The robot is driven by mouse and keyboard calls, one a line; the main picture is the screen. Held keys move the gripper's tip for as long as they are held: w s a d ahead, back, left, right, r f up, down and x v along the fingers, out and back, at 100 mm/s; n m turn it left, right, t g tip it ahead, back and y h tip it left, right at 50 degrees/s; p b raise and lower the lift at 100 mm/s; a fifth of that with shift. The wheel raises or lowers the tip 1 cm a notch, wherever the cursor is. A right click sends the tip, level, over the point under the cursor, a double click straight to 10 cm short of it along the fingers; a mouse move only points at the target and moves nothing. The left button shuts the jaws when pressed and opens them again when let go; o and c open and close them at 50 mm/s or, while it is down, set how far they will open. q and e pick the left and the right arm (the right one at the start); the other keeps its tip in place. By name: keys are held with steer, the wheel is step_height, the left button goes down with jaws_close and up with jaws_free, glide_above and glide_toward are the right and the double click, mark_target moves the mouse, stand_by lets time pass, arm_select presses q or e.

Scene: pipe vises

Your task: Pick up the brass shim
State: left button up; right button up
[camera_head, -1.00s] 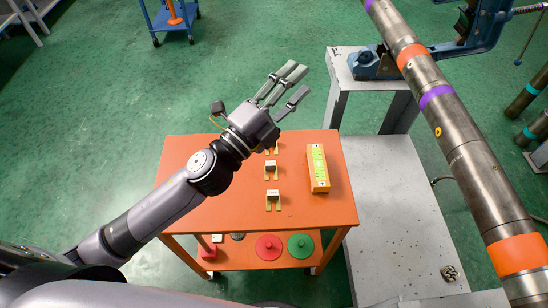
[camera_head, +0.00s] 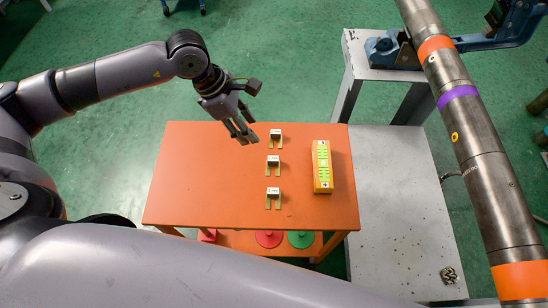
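My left gripper (camera_head: 245,138) hangs over the table's far edge, left of the far shim. Its fingers point down and toward the shims, look spread, and hold nothing. It appears apart from the shims. My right gripper is not in view.
An orange and yellow-green box (camera_head: 322,167) stands right of the shims. A long steel pipe (camera_head: 470,130) with coloured bands crosses the right side, near a blue vise (camera_head: 390,50). Red (camera_head: 268,239) and green (camera_head: 301,239) discs sit on the lower shelf. The table's left half is clear.

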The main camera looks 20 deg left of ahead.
arm_select(q)
steer(key=p, duration=0.3)
glide_above(273, 158)
steer(key=s+a, duration=0.1)
steer(key=a, duration=0.1)
steer(key=f, duration=0.9)
steer(key=shift+d+f, duration=0.2)
steer(key=shift+f, duration=0.1)
steer(key=shift+d+f, duration=0.15)
steer(key=shift+f, duration=0.35)
steer(key=p+x, duration=0.1)
steer(key=x, duration=0.2)
steer(key=shift+w+f, duration=0.15)
steer(key=shift+f, duration=0.05)
steer(key=shift+w+f+p, duration=0.1)
steer(key=shift+f+p, duration=0.2)
steer(key=shift+f, duration=0.2)
steer(key=shift+c, duration=0.4)
jaws_close()
